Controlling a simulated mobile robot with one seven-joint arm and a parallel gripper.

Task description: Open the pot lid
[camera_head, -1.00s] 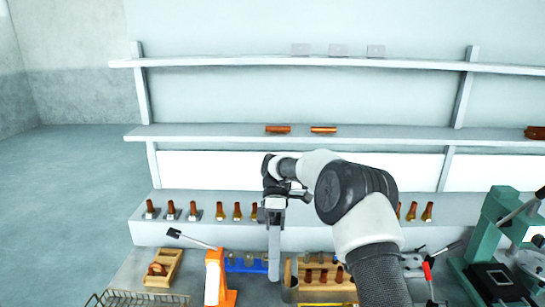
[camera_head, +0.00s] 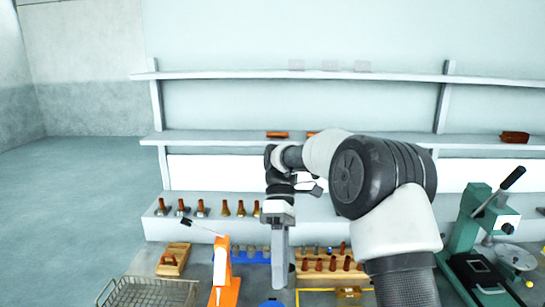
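No pot or pot lid can be made out for certain in the head view. My gripper (camera_head: 280,262) hangs down at the lower middle, at the end of my arm, over the front bench. It shows as a narrow grey shape seen edge-on, so its opening is hidden. A dark upright cylinder (camera_head: 291,275) is partly hidden just right of it. A small part of a blue round thing (camera_head: 270,303) shows below it at the bottom edge.
A wooden rack (camera_head: 332,277) of brown pegs is to the right. A green press (camera_head: 473,230) stands far right. Shelves (camera_head: 230,137) run behind.

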